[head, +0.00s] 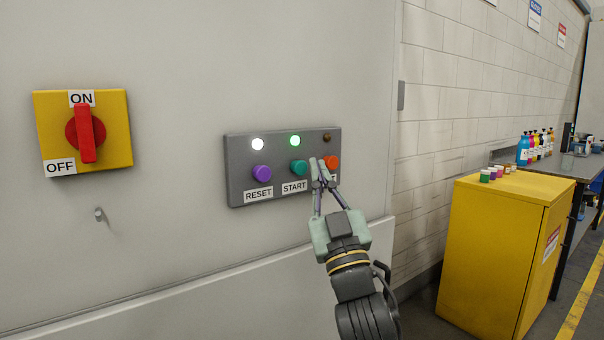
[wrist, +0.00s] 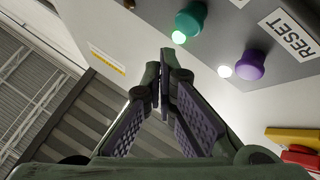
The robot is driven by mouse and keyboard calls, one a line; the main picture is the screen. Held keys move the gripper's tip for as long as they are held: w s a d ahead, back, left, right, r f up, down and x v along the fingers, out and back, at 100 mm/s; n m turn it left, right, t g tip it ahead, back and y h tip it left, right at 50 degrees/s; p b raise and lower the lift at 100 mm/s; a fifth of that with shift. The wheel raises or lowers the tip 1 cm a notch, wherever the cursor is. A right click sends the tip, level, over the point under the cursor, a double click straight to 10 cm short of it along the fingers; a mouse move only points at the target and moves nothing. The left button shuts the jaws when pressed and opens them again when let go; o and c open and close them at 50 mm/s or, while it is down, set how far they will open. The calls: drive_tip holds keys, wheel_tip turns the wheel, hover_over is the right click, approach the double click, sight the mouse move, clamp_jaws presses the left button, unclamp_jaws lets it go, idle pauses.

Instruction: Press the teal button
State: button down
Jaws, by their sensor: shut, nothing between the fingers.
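The teal button (head: 299,167) is the middle one on a grey control panel (head: 240,185), above a START label. It also shows at the top of the wrist view (wrist: 190,18), with a lit green lamp beside it. My gripper (head: 317,163) is shut and empty. In the head view its fingertips appear just right of the teal button, between it and the orange button (head: 332,161). In the wrist view the fingertips (wrist: 164,60) appear apart from the teal button. I cannot tell the exact gap to the panel.
A purple button (head: 262,173) sits left of the teal one, above a RESET label. A yellow switch plate with a red handle (head: 86,134) is further left. A yellow cabinet (head: 490,250) with small jars stands at the right. The wall around the panel is mostly clear.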

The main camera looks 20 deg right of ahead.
drive_tip(key=s, duration=0.1)
drive_tip(key=s+d+b, duration=0.1)
drive_tip(key=s, duration=0.1)
idle(0.8)
